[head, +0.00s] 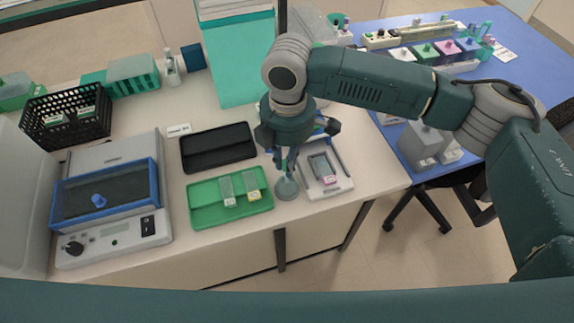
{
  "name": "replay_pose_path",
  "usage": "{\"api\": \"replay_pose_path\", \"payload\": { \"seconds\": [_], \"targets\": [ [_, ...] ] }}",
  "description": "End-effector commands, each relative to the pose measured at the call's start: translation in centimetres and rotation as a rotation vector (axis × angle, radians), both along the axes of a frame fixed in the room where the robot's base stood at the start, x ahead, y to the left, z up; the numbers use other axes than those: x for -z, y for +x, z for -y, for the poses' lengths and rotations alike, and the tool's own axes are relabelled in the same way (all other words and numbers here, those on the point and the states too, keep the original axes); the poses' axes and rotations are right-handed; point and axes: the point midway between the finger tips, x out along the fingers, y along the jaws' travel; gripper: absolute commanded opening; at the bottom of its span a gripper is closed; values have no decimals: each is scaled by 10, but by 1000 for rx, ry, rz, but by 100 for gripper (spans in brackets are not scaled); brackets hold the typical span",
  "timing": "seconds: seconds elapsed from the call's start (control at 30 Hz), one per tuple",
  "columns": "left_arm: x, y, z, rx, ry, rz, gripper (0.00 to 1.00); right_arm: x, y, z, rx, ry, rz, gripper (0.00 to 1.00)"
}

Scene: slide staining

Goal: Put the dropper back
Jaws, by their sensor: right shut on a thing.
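My right gripper (285,165) points down over the front part of the bench, between the green tray and the white slide holder. Its fingers are shut on the dropper, which the gripper and wrist mostly hide. A small round grey stand or base (286,189) sits on the bench directly below the fingertips. I cannot tell whether the dropper touches it or is inside it. My left gripper is out of view.
A green tray (204,217) with two slides lies left of the gripper. A white holder (341,187) with a slide stands close on the right. A black tray (217,147), a blue-lidded device (105,196) and a black basket (66,117) are further left. The bench's front edge is near.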

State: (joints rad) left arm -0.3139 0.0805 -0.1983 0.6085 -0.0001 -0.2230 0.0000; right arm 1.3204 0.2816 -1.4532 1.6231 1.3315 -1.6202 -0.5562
Motion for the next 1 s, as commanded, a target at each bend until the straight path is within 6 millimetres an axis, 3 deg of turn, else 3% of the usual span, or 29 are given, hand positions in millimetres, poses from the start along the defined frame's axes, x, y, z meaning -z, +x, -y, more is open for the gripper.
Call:
{"api": "replay_pose_path", "payload": {
  "seconds": [0.13,0.33,0.8,0.83,0.9,1.0],
  "targets": [
    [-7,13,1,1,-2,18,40,21,0,1,2,-2,-3,5],
    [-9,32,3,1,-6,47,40,28,0,0,0,0,0,5],
    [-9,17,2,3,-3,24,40,37,0,0,0,0,-1,5],
    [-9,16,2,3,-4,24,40,37,0,0,0,0,0,22],
    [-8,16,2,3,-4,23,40,37,0,0,0,-1,0,35],
    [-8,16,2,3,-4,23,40,37,0,0,0,-1,-1,35]
  ]
}}
